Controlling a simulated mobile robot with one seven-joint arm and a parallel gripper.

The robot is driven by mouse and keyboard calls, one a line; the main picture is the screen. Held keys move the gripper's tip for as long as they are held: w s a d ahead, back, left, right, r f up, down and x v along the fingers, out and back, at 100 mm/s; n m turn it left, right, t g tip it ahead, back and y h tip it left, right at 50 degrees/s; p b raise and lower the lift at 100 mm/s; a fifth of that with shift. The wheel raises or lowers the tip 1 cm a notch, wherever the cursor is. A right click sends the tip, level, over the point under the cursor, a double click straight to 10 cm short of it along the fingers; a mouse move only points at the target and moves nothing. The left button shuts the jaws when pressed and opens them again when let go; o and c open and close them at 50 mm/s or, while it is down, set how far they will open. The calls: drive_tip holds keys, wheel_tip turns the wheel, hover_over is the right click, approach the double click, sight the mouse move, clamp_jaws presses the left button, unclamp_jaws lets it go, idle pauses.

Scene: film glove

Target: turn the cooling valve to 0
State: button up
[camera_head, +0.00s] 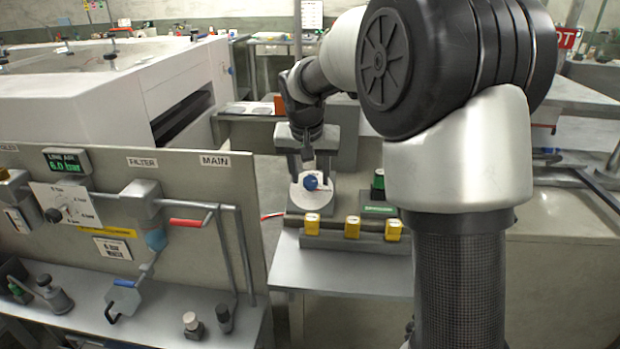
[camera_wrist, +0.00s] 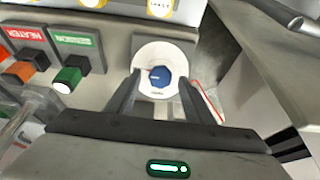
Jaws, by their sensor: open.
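The cooling valve is most likely the blue knob (camera_head: 312,183) on a round white dial plate (camera_head: 312,200). In the wrist view the blue knob (camera_wrist: 155,78) sits on its white dial (camera_wrist: 172,52), with a small red mark at the knob's left. The dial's lettering is too small to read. My gripper (camera_head: 308,170) is over the dial in the head view. In the wrist view my gripper (camera_wrist: 157,85) is open, one finger on each side of the knob. I cannot tell whether either finger touches it.
Beside the dial are a green-labelled switch (camera_wrist: 72,75) and a HEATER switch (camera_wrist: 18,70). Several yellow blocks (camera_head: 352,227) line the bench front. A panel (camera_head: 215,185) with pipes and a red-handled lever (camera_head: 188,222) stands at left.

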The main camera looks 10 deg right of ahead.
drive_tip(key=shift+w+f, duration=0.1)
drive_tip(key=shift+f, duration=0.05)
drive_tip(key=shift+c, duration=0.2)
drive_tip(key=c, duration=1)
drive_tip(key=shift+n, duration=0.3)
drive_tip(key=n+p, duration=0.3)
drive_tip(key=shift+a+h, duration=0.15)
drive_tip(key=shift+h, duration=0.15)
drive_tip(key=n+p, duration=0.2)
drive_tip(key=n, duration=0.3)
drive_tip(key=shift+a, duration=0.1)
drive_tip(key=n+h+p, duration=0.1)
drive_tip(key=n, duration=0.4)
drive_tip(key=shift+a+p, duration=0.15)
drive_tip(key=shift+p, duration=0.2)
drive_tip(key=shift+s+f+n+t+p, duration=0.1)
drive_tip(key=shift+n+t+p, duration=0.15)
drive_tip(key=shift+n, duration=0.7)
drive_tip(key=shift+s+f+n+t+p, duration=0.1)
drive_tip(key=shift+n+t+p, duration=0.15)
drive_tip(key=shift+n, duration=0.7)
